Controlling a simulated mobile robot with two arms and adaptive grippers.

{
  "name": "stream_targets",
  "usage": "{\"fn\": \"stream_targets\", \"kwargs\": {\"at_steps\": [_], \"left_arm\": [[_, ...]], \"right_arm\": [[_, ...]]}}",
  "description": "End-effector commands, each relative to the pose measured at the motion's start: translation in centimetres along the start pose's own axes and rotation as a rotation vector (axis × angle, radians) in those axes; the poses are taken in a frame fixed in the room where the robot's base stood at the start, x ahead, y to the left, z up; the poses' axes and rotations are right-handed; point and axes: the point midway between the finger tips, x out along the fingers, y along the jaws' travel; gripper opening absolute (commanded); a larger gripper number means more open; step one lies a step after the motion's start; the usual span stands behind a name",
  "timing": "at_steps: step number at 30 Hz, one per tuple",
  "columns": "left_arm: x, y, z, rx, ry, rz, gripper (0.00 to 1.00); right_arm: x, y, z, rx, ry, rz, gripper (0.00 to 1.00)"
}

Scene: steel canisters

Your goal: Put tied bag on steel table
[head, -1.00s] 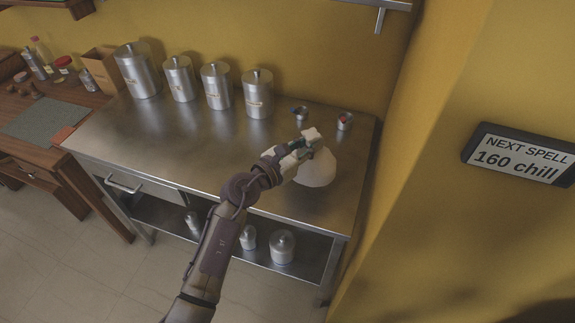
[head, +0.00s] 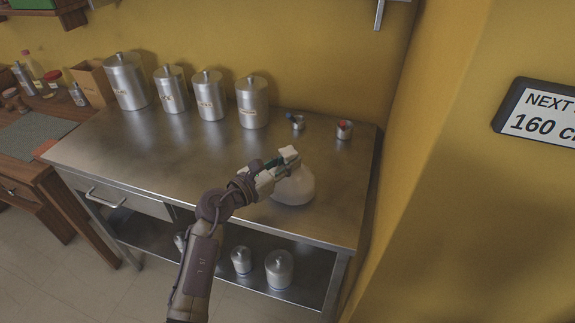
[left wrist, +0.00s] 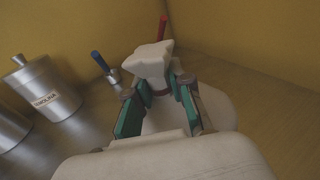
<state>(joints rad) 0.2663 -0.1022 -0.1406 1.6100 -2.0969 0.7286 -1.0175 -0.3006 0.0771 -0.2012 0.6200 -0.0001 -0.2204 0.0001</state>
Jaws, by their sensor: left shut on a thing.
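The tied bag (head: 294,187) is a pale, rounded sack at the right part of the steel table (head: 205,165). My left gripper (head: 286,158) is at its top, shut on the tied neck. In the left wrist view the neck of the bag (left wrist: 152,62) sticks up between the two green-padded fingers (left wrist: 155,105), and the bag's body spreads below and behind them. The bag's underside looks to be at or just over the tabletop; I cannot tell whether it bears its weight there. My right gripper is not in view.
Several lidded steel canisters (head: 252,103) stand in a row along the back wall. Two small tins, one with blue (head: 298,122) and one with red (head: 344,130), stand behind the bag. A yellow wall (head: 430,200) closes the right side. The table's front and middle are clear.

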Motion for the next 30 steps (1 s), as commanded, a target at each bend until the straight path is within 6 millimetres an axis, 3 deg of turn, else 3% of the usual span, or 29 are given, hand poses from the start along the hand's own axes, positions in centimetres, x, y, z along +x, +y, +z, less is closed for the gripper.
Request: {"fn": "stream_targets", "kwargs": {"at_steps": [6, 7, 11, 22, 30], "left_arm": [[0.0, 0.1, -0.1, 0.001, -0.004, 0.001, 0.0], [0.0, 0.0, -0.3, 0.0, 0.0, 0.0, 0.26], [0.0, 0.0, -0.3, 0.0, 0.001, 0.0, 0.46], [-0.2, 0.0, 0.1, 0.0, 0.001, 0.001, 0.46], [-5.2, 0.1, -0.1, 0.002, 0.003, 0.003, 0.46]], "right_arm": [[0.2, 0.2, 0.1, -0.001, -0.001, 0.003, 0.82], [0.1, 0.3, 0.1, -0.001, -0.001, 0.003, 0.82], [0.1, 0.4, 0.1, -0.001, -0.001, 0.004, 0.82], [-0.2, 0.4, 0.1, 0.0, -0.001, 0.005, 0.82], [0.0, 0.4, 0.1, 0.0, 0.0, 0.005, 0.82]]}}
